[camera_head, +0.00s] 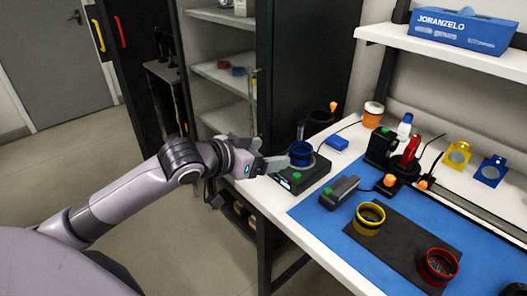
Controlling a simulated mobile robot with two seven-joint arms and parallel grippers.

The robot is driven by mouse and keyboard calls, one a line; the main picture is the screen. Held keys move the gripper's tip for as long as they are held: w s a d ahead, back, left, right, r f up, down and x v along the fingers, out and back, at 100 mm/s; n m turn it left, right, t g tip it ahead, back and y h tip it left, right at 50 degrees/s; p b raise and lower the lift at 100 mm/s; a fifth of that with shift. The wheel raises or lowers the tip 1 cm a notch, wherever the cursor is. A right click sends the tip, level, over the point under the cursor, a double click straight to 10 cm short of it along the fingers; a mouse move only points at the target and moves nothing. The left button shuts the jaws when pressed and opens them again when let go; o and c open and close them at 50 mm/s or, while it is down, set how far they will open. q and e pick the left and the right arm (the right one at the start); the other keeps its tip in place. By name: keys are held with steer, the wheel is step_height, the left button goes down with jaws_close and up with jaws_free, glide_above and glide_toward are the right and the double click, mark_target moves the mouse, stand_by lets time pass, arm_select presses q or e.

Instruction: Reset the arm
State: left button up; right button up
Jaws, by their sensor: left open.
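My left arm (135,192) reaches in from the left, stretched out toward the bench. Its gripper (268,161) is open at the bench's left edge. The fingers point right, toward a blue cup-like ring (301,153) that sits on a black device with green buttons (301,177). The fingertips are close to the device and the blue ring; I cannot tell whether they touch. I see nothing held between the fingers. My right gripper is not in view.
A yellow ring (369,218) and a red ring (438,266) sit on a dark pad (400,241) on the blue mat (335,213). Bottles and small instruments crowd the back. A blue box (463,31) is on the upper shelf. The floor (120,150) left of the bench is clear.

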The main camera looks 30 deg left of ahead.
arm_select(q)
steer(key=shift+s, duration=0.15)
stand_by(0.5)
steer(key=s+d+f+g+y, duration=0.2)
steer(key=s+d+f+g, duration=0.15)
steer(key=s+f, duration=0.8)
steer(key=s+a+f+n+g+y, duration=0.1)
steer(key=s+f+g, duration=0.25)
steer(key=s, duration=0.45)
steer(key=s+a+f+n+g+y, duration=0.15)
steer(key=s+f, duration=0.25)
steer(key=s, duration=0.4)
steer(key=w+d+f+t+h, duration=0.2)
steer(key=w+f+t, duration=0.4)
steer(key=f, duration=0.3)
steer(key=shift+d+m, duration=0.45)
steer(key=shift+d, duration=0.45)
